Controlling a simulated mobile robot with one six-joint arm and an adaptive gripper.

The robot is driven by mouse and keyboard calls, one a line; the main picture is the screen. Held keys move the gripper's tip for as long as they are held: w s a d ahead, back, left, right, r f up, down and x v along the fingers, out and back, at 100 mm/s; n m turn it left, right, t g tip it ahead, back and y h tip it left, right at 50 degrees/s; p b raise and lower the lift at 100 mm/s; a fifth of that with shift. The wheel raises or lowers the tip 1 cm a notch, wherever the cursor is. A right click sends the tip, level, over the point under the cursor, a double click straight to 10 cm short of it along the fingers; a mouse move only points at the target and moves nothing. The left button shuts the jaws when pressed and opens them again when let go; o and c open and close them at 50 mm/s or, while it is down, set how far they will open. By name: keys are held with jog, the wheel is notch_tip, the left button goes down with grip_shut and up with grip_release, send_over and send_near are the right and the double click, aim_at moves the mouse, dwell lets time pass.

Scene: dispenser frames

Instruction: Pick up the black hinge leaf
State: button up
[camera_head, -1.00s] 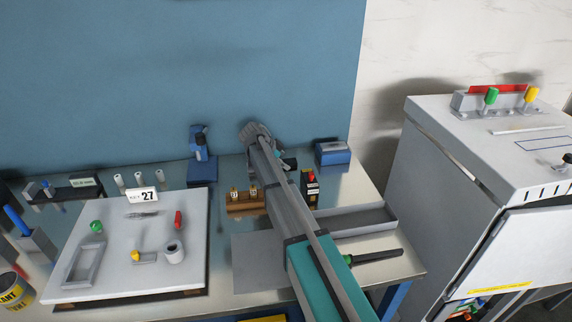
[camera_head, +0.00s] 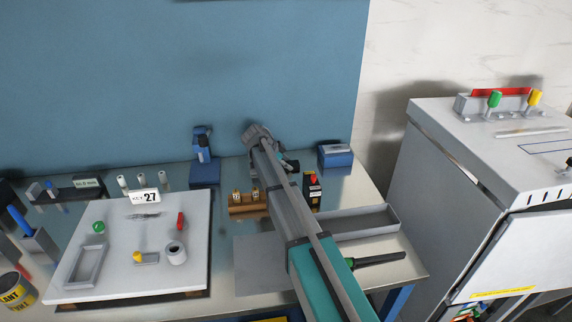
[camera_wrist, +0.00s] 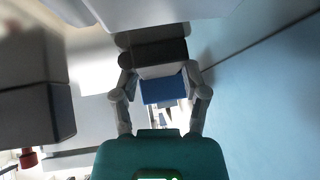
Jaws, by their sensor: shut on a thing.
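In the wrist view, the two grey fingers of my gripper (camera_wrist: 157,62) are closed in on a dark, flat-edged piece (camera_wrist: 152,52). It sits between the fingertips and appears to be the black hinge leaf. Its full outline is hidden by shadow and by the fingers. In the head view, my arm hides most of the gripper; a small dark part (camera_head: 291,164) shows beside the arm, near the back of the bench. I cannot make out the hinge leaf separately there.
A blue box (camera_head: 335,155) stands right of the gripper, and a blue stand (camera_head: 204,170) stands left. A brown block (camera_head: 247,207) and a black-and-red item (camera_head: 312,188) are close to the arm. A grey tray (camera_head: 385,218) and white board (camera_head: 120,275) lie nearer.

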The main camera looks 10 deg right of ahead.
jog(key=shift+r, duration=0.1)
jog(key=shift+r+p, duration=0.95)
jog(key=shift+p, duration=0.1)
jog(key=s+d+r+p, duration=0.2)
jog(key=s+r+p, duration=0.1)
jog(key=s, duration=0.1)
jog(key=s+d+r+p, duration=0.2)
jog(key=s+r+p, duration=0.2)
jog(key=s+d+r+p, duration=0.2)
jog(key=s+r+p, duration=0.1)
jog(key=s+r, duration=0.1)
jog(key=shift+s+d+p, duration=0.2)
jog(key=shift+d+p, duration=0.1)
jog(key=shift+p, duration=0.1)
